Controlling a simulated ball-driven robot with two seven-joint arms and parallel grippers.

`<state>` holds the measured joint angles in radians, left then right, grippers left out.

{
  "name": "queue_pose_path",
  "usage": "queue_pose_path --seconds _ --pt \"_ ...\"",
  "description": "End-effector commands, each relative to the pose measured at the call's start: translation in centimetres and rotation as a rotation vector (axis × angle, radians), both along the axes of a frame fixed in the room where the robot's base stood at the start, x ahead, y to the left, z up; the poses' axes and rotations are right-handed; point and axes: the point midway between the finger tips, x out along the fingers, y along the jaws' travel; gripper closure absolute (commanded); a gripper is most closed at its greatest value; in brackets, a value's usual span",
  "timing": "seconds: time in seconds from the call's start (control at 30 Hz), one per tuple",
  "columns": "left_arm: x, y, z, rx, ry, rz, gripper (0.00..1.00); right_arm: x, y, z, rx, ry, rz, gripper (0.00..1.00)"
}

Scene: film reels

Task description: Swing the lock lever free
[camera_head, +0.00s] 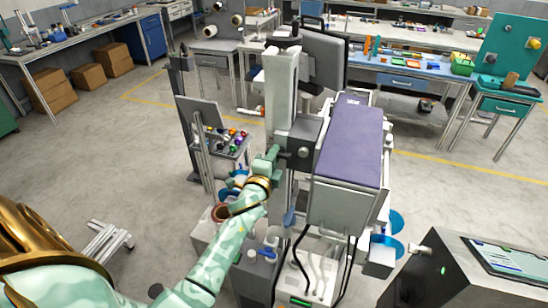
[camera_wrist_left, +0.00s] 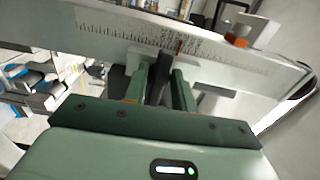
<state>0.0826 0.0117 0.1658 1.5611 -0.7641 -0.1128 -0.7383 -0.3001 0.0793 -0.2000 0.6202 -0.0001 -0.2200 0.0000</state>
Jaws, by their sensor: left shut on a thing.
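My left gripper (camera_head: 270,155) reaches in from the lower left to the side of the tall pale column (camera_head: 279,85). In the left wrist view its two green fingers (camera_wrist_left: 161,85) are shut on a dark upright lever (camera_wrist_left: 158,68), which I take to be the lock lever. The lever stands in front of a pale bar with scale marks (camera_wrist_left: 110,30). In the head view the lever cannot be made out behind the gripper. A dark block with a round knob (camera_head: 303,152) sits just right of the gripper. My right gripper is not in view.
A machine with a purple padded top (camera_head: 350,143) stands right of the column, close to the gripper. A tilted grey panel (camera_head: 203,113) stands to the left. A screen console (camera_head: 505,256) is at the lower right. Open floor lies to the left.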

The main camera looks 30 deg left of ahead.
Motion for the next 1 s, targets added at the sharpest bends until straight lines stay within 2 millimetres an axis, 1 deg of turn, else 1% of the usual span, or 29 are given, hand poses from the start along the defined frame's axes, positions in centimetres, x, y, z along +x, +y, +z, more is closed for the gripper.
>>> queue_pose_path --seconds 0.07,0.33,0.47,0.57,0.8,0.9,1.0 --pt "0.0 0.0 -0.1 -0.002 0.001 0.000 0.64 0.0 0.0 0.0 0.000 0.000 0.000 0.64" --pt "-0.1 0.0 -0.1 0.000 0.001 0.000 0.64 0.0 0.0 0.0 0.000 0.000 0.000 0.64" --pt "-1.2 -0.3 -0.1 0.001 0.002 0.000 0.64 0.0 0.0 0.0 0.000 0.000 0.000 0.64" --pt "-3.1 -0.7 -0.1 0.001 0.003 0.001 0.64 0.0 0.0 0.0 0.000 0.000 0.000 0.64" --pt "-9.6 -2.3 -0.3 -0.001 0.004 0.000 0.64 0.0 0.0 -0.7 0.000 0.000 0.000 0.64" --pt "-12.0 -2.9 -0.4 -0.003 0.004 0.001 0.64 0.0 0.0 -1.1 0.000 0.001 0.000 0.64" --pt "-13.8 -3.3 -0.3 -0.004 0.003 0.001 0.64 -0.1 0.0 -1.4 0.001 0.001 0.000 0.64"
